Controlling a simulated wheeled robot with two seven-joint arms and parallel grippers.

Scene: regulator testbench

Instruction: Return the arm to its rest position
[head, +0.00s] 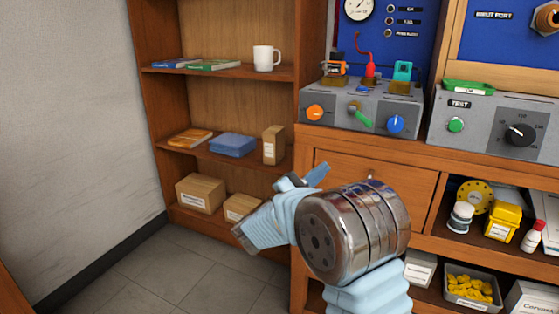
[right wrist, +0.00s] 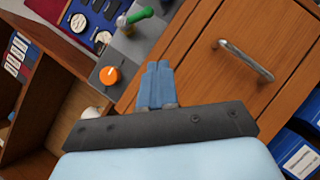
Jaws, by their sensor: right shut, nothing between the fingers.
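My right arm reaches up from the bottom of the head view. Its gripper (head: 305,180) is in front of the wooden cabinet, at the left end of the drawer front. In the right wrist view the two blue fingers (right wrist: 156,85) are together with nothing between them. They point toward the wooden drawer (right wrist: 215,60) and the bench edge, and the metal handle (right wrist: 245,60) is to their right. I cannot tell whether they touch the wood. My left gripper is not in view.
A grey control box (head: 360,105) with orange and blue knobs stands on the bench, and a second box (head: 490,125) marked TEST stands to its right. A bookshelf (head: 225,83) with a white mug (head: 266,58) is at the left. The tiled floor (head: 150,280) at lower left is clear.

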